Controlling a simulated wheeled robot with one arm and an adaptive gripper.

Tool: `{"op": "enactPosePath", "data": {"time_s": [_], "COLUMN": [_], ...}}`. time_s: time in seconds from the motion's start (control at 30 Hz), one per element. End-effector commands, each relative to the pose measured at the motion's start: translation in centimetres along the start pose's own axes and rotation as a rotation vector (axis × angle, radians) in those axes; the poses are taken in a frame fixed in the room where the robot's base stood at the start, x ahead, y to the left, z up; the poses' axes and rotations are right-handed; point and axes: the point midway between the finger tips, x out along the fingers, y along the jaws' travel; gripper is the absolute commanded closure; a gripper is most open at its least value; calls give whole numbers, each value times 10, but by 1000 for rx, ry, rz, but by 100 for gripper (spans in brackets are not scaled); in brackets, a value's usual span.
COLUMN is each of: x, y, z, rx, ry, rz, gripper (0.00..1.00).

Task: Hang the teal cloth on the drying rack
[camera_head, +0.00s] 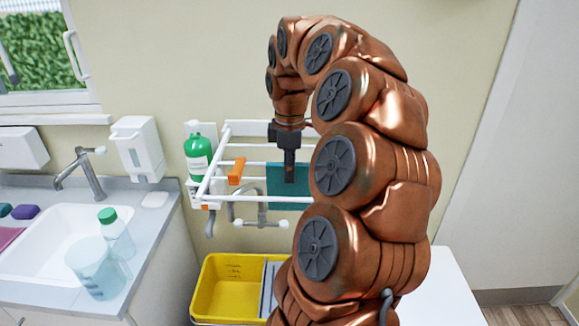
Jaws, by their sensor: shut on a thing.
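The teal cloth (274,181) hangs as a flat upright panel at the drying rack. My gripper (290,176) points down and is shut on the cloth near its upper part. The white drying rack (213,180) is fixed to the wall, with several bars reaching out. The cloth shows behind and below the front bars, and I cannot tell whether it rests on a bar. My copper arm hides the rack's right end and may hide part of the cloth.
An orange item (236,171) is on the rack, and a green bottle (198,158) stands at its left. A yellow bucket (228,290) is below. The sink counter (157,215) at left holds a clear jug (95,268) and a green-capped bottle (115,235).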

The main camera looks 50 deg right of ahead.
Motion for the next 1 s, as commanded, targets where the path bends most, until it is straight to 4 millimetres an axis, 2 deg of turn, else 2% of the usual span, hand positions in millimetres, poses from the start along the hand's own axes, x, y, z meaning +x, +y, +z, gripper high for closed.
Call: {"op": "enactPosePath", "data": {"time_s": [0.4,0.97,1.0], "x": [27,32,32], "y": [0,0,0], "z": [0,0,0], "rx": [1,1,1], "ry": [0,0,0], "rz": [2,2,2], "gripper": [100,100,79]}}
